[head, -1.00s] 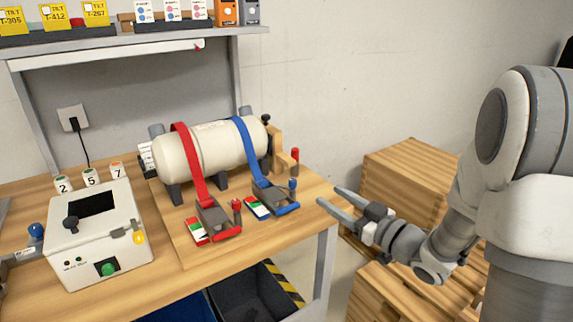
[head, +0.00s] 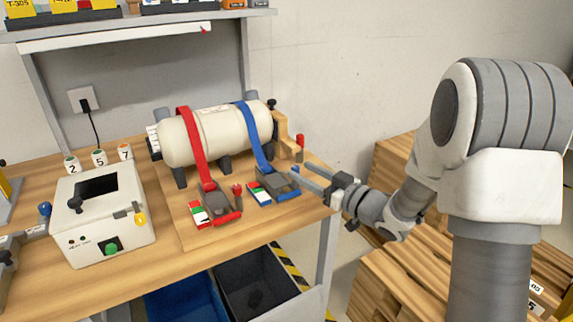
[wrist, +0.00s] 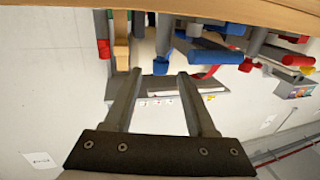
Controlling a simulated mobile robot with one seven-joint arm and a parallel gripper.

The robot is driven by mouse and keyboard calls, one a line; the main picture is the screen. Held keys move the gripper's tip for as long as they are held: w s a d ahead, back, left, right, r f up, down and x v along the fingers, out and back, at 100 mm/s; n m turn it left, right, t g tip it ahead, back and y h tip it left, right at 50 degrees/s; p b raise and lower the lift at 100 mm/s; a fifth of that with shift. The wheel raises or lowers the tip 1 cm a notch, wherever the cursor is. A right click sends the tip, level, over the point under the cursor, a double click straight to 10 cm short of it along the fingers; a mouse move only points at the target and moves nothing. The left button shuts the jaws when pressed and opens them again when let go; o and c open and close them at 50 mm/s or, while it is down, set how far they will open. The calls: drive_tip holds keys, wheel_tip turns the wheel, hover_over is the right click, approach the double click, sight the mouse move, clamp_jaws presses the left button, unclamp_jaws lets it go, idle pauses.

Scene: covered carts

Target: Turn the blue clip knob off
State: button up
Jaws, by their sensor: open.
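The blue clip (head: 274,184) sits on the bench at the end of the blue strap (head: 256,135). It has a grey body, a blue lever and a red-white-green plate (head: 259,193). Its blue knob (head: 294,170) stands up at the right end, close to my fingertips. My gripper (head: 303,178) is open and empty at the clip's right side, reaching in from the right. In the wrist view, which looks upside down, a blue knob (wrist: 161,66) appears between the tips of my open gripper (wrist: 160,76). I cannot tell whether a finger touches it.
The red clip (head: 217,204) with its red strap lies left of the blue one. A cream tank (head: 222,135) stands behind both. A white box (head: 104,222) with a green button is at left. Wooden crates (head: 400,272) stand on the floor at right.

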drive_tip(key=x, duration=0.6)
drive_tip(key=shift+w+a, duration=0.25)
clamp_jaws()
